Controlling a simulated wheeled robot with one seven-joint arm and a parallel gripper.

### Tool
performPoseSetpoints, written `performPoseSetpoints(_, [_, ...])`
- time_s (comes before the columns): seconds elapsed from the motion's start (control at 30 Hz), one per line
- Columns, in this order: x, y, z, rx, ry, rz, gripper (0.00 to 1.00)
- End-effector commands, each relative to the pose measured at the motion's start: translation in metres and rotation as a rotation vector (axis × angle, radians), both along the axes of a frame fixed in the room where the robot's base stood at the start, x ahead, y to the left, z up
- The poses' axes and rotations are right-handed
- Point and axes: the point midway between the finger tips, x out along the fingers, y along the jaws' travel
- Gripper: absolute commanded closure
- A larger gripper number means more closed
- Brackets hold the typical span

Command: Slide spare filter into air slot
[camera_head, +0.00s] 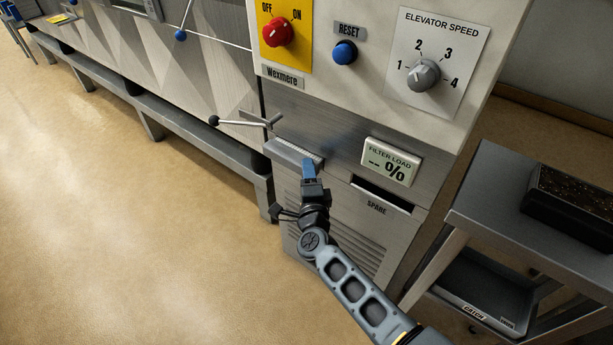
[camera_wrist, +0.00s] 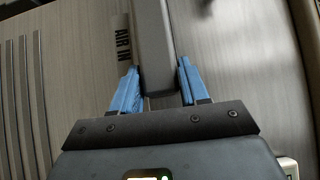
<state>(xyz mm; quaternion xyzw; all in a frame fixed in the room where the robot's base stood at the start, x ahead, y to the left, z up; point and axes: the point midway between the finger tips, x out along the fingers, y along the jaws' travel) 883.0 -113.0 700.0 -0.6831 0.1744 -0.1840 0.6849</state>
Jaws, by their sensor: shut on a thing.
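The spare filter (camera_head: 292,150) is a flat grey cartridge with a pale ribbed top. It juts from the steel panel where the air slot is; how deep it sits in the slot is hidden. My gripper (camera_head: 309,165) is at its right end, with blue fingers shut on it. In the wrist view the filter's grey front bar (camera_wrist: 155,45) lies between the two fingertips (camera_wrist: 157,78). An AIR IN label (camera_wrist: 122,38) is on the panel beside the bar. The SPARE slot (camera_head: 382,194), to the right of my gripper, is dark and looks empty.
A FILTER LOAD display (camera_head: 389,162) reading "-- %" is just right of my gripper. A lever with a black knob (camera_head: 214,120) sticks out at upper left. A grey side cart (camera_head: 490,185) stands at right. The floor at left is clear.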

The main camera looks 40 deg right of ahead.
Motion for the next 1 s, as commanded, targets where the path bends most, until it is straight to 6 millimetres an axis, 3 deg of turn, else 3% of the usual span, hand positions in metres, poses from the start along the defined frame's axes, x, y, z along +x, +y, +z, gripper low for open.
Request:
performPoseSetpoints(0.73, [0.005, -0.016, 0.001, -0.001, -0.002, -0.002, 1.00])
performPoseSetpoints(0.77, [0.005, -0.016, 0.001, -0.001, -0.002, -0.002, 0.54])
performPoseSetpoints(1.0, [0.005, -0.016, 0.001, 0.000, -0.001, -0.001, 0.31])
